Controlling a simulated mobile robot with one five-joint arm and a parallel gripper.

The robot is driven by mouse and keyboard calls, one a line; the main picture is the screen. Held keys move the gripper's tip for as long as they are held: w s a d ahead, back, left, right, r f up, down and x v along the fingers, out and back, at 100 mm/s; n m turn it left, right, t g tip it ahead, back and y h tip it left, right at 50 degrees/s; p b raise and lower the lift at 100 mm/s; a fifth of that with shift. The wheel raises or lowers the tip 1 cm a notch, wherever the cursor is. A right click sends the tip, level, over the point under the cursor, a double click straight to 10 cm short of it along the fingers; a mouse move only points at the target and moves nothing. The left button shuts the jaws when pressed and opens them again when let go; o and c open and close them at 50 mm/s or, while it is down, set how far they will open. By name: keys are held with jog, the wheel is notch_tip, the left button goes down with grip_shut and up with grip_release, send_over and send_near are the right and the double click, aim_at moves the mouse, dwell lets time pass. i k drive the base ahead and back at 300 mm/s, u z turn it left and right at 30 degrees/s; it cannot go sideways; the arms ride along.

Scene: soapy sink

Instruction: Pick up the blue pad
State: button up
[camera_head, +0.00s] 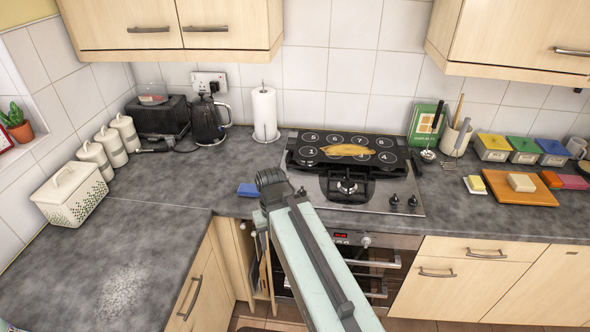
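A small blue pad (247,190) lies flat on the grey worktop, near its front edge and left of the hob. My gripper (268,178) is at the far end of my pale arm, just right of the pad in the picture. The gripper is dark and small here, and its fingers cannot be made out. I cannot tell whether it touches the pad or hangs above the worktop.
The hob (375,196) is close on the right, with a black numbered panel (340,140) behind it. A paper towel roll (264,112) and a black kettle (208,122) stand behind the pad. The worktop (170,185) left of the pad is clear.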

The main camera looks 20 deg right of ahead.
aim_at(245, 189)
jog(key=u, duration=3.7)
jog(key=k, duration=1.25)
jog(key=z, duration=1.6)
jog(key=i, duration=1.05)
jog(key=z, duration=0.05)
